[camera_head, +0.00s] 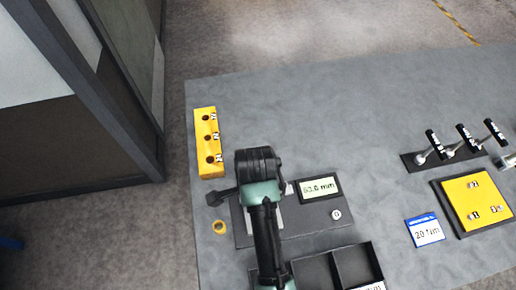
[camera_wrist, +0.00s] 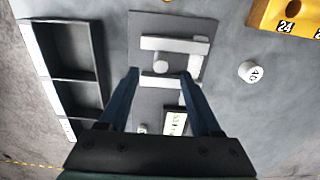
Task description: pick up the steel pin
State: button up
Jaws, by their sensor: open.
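A small round pale piece (camera_wrist: 161,65), seen end-on, sits between the light jaws of a grey gauge plate (camera_wrist: 145,25); it may be the steel pin, but I cannot be sure. My gripper (camera_wrist: 160,74) is open, with its two dark fingertips on either side of that piece; I cannot tell whether they touch it. In the head view my gripper (camera_head: 258,162) is over the gauge plate (camera_head: 312,216) and hides its middle. The gauge's display (camera_head: 320,188) shows a reading in mm.
A yellow block (camera_head: 207,142) with holes stands at the table's left. A dark compartment tray (camera_head: 317,272) is at the front. Black-handled clamps (camera_head: 432,145), a yellow plate (camera_head: 475,190) and a 20 Nm card (camera_head: 424,230) are right.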

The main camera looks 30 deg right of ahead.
notch_tip(320, 180, down, 3)
jog(key=shift+r, duration=0.15)
jog(key=shift+d+f+p, duration=0.15)
jog(key=shift+f+p, duration=0.7)
jog(key=shift+f, duration=1.8)
grip_shut()
